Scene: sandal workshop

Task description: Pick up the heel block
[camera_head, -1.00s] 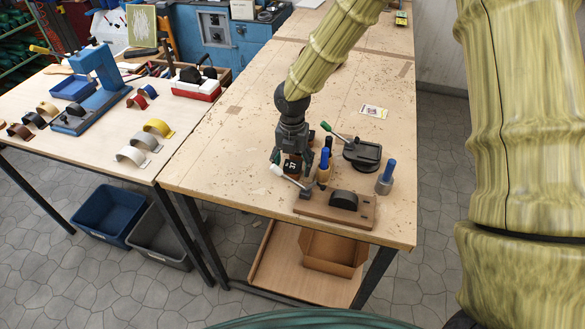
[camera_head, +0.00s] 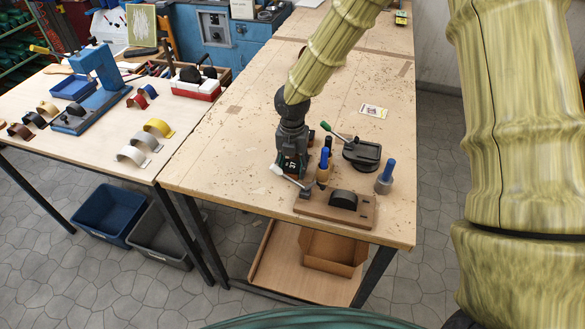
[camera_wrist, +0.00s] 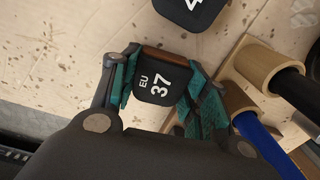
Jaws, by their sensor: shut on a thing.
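The heel block (camera_wrist: 158,82) is dark with a brown edge and a white "EU 37" label. In the wrist view it sits between the teal finger pads of my gripper (camera_wrist: 165,76), which is shut on it from both sides. In the head view the heel block (camera_head: 291,165) shows low between the fingers of my gripper (camera_head: 293,160), at the near left of the wooden table. I cannot tell whether it touches the tabletop.
A second dark block (camera_wrist: 192,10) with a partly cut-off number lies close by. Blue-handled tools (camera_head: 385,172) and a lever-armed device (camera_head: 362,151) stand to the right. A wooden jig (camera_head: 310,208) is in front. The table behind is mostly clear.

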